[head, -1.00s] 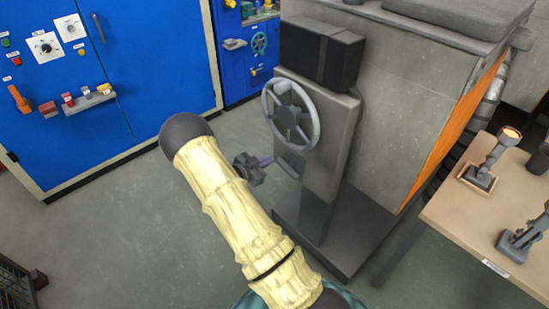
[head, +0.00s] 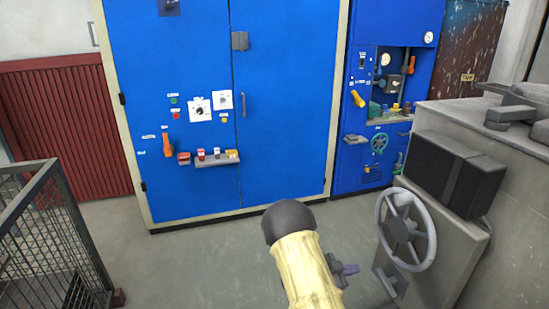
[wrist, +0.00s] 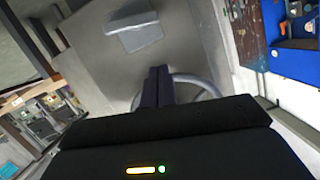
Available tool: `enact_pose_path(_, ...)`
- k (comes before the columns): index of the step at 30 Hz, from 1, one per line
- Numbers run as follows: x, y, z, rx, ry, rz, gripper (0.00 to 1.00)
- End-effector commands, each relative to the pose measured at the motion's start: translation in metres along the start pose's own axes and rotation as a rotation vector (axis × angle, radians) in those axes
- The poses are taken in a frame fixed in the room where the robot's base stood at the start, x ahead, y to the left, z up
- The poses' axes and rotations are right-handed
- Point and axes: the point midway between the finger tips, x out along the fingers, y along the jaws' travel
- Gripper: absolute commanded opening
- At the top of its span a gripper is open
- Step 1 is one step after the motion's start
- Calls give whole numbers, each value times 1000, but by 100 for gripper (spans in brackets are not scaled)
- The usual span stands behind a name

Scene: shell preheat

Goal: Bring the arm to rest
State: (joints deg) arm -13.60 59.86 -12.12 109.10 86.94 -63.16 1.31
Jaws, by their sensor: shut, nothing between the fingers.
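My arm, in a pale yellow sleeve, reaches up from the bottom of the head view. My gripper (head: 351,269) shows small and partly hidden beside the sleeve, left of the grey handwheel (head: 405,229). In the wrist view my gripper's dark purple fingers (wrist: 158,86) are closed together with nothing between them. The handwheel's rim (wrist: 211,84) shows behind and beside the fingers there. I cannot tell from these views how close the fingers are to it.
The grey machine (head: 455,262) with a black box (head: 446,172) stands at right. A blue cabinet (head: 285,110) with knobs and an orange handle (head: 167,145) stands ahead. A blue panel unit (head: 348,165) is beside it. A wire cage (head: 62,235) is at left. Floor between is clear.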

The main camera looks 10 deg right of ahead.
Motion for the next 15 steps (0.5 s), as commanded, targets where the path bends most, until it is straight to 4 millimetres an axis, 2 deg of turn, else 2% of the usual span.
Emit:
enact_pose_path(5,-14,-24,-9,-28,-177,-123,0)
enact_pose_path(8,-33,-39,-15,-72,-319,-230,0)
enact_pose_path(12,-68,-49,-25,-162,-507,-381,0)
enact_pose_path(15,-98,-46,-33,-246,-627,-485,0)
